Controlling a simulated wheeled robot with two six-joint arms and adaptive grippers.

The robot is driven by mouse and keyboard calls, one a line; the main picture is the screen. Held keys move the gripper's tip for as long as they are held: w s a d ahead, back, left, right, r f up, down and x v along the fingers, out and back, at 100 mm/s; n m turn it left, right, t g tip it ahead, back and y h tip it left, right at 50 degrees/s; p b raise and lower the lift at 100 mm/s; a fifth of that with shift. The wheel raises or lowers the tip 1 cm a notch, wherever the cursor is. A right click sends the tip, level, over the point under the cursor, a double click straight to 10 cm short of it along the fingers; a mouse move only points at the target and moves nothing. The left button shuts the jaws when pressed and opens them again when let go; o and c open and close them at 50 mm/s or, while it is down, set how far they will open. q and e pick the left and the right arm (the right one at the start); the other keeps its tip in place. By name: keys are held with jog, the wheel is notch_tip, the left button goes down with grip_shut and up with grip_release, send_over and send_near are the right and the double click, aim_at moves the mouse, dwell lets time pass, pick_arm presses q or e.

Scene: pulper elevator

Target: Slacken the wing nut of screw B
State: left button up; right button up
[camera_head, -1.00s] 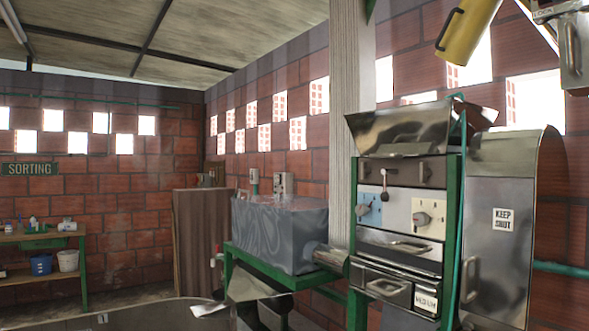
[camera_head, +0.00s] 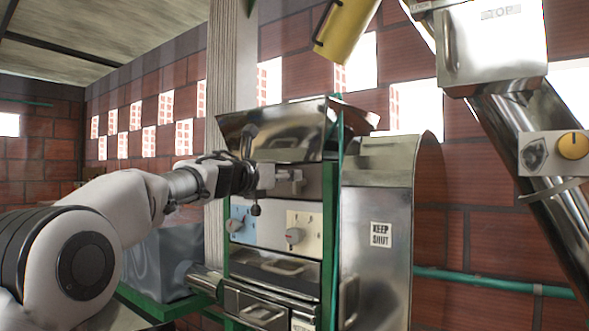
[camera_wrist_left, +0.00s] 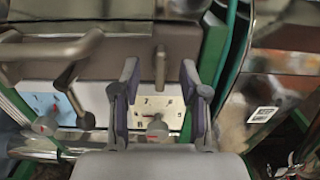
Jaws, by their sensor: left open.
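The green-framed pulper has a dark front strip with metal screw fittings above two dial plates. In the left wrist view, a metal wing-shaped piece (camera_wrist_left: 160,66) hangs down from this strip, between my open fingers; no letter B is readable on it. My left gripper (camera_head: 272,178) reaches from the left to the strip in the head view. It also shows in the left wrist view (camera_wrist_left: 160,80), its fingers on either side of the piece with gaps. Another lever-like fitting (camera_wrist_left: 72,85) lies to the left. My right gripper is out of view.
Below the strip are a blue dial plate (camera_head: 242,223) and a cream dial plate (camera_head: 303,235) with knobs. A steel cover (camera_head: 380,215) marked KEEP SHUT stands at the right.

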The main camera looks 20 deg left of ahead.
aim_at(299, 182)
pick_arm(q)
jog(key=p+x, duration=0.1)
jog(key=x, duration=0.2)
jog(key=shift+w+d, duration=0.15)
jog(key=shift+d, duration=0.05)
jog(key=shift+w+f, duration=0.1)
jog(key=shift+w, duration=0.05)
jog(key=shift+s+a, duration=0.15)
jog(key=shift+s, duration=0.1)
grip_shut()
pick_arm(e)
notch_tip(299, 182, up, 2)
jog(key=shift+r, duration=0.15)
